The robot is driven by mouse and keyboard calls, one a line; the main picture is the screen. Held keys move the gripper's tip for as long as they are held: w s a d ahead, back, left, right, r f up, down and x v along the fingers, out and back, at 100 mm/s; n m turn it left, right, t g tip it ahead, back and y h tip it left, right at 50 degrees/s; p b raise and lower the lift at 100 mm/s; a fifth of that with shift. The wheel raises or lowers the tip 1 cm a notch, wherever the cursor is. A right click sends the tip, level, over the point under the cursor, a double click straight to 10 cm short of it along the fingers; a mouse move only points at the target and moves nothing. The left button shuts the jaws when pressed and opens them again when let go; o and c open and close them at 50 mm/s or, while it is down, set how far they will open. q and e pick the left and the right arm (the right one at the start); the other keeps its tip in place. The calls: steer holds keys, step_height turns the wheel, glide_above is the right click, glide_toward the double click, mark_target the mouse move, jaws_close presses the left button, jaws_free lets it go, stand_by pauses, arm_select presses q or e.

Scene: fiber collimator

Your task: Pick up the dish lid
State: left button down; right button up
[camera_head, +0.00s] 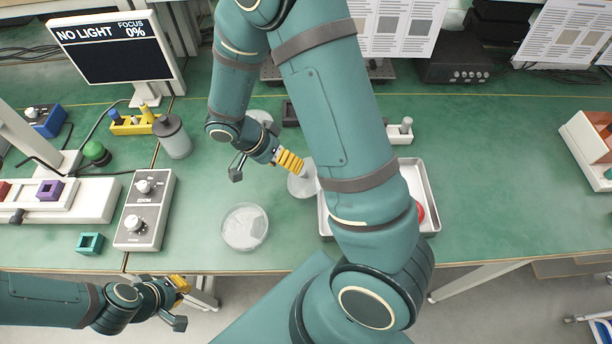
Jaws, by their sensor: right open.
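A clear round dish (245,227) lies near the table's front edge, left of the tray. A second pale, clear round piece (300,184) lies just left of the tray, partly covered by my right gripper. A third clear round piece (261,116) shows behind my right wrist. I cannot tell which one is the dish lid. My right gripper (265,171) is open, its yellow-padded finger over or beside the second round piece; contact cannot be judged. My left gripper (182,304) is open and empty in front of the table's edge.
A metal tray (433,190) with a red item (421,212) is mostly hidden by my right arm. A grey-lidded jar (174,138), a zoom control box (146,211) and a monitor (115,55) stand at left.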

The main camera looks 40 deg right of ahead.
mark_target(301, 173)
steer(key=b+x, duration=0.1)
steer(key=x, duration=0.6)
steer(key=shift+d+f, duration=0.2)
steer(key=shift+d, duration=0.05)
jaws_close()
